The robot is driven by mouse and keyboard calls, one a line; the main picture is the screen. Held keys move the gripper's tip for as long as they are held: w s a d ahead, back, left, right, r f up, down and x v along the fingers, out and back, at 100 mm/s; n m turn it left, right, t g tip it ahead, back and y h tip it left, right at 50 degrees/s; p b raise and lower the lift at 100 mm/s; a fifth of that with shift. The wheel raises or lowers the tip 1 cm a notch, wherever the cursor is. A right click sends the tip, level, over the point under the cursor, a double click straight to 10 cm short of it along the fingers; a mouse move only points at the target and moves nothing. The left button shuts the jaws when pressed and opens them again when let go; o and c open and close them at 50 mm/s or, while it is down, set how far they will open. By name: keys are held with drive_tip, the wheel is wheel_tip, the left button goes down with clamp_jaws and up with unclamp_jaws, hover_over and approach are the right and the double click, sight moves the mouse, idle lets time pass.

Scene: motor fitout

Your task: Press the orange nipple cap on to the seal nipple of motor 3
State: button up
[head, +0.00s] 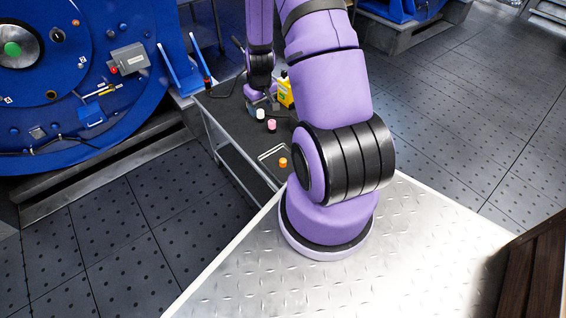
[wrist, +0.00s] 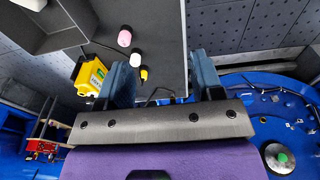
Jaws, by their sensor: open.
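The orange nipple cap (head: 283,162) stands on the dark cart top (head: 222,104), near its front end, in the head view. I do not make it out in the wrist view. A large blue motor (head: 130,22) stands at the left, with small fittings on its face; it also shows at the right of the wrist view (wrist: 245,88). I cannot tell its number or which fitting is the seal nipple. My gripper (wrist: 163,75) is open, its fingers apart over the far part of the cart, away from the orange cap. No object is visibly held.
A pink cap (head: 272,125) and a white cap (head: 260,114) stand on the cart. A yellow container (head: 285,92) stands beside my gripper. Perforated floor (head: 130,215) lies open between motor and cart.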

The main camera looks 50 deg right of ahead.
drive_tip(key=s+d+f+g, duration=0.1)
drive_tip(key=s+f, duration=0.3)
drive_tip(key=f, duration=0.4)
drive_tip(key=s+d+f, duration=0.1)
drive_tip(key=s+f, duration=0.2)
drive_tip(key=f, duration=0.5)
hover_over(283, 160)
drive_tip(key=shift+m, duration=0.4)
drive_tip(key=f, duration=0.4)
drive_tip(key=shift+s+a+f, duration=0.2)
drive_tip(key=shift+a+f, duration=0.05)
drive_tip(key=shift+w+d+f, duration=0.1)
drive_tip(key=shift+f, duration=1.35)
drive_tip(key=shift+w+d+f, duration=0.1)
drive_tip(key=shift+f, duration=1.3)
drive_tip(key=shift+c, duration=0.4)
drive_tip(key=c, duration=0.9)
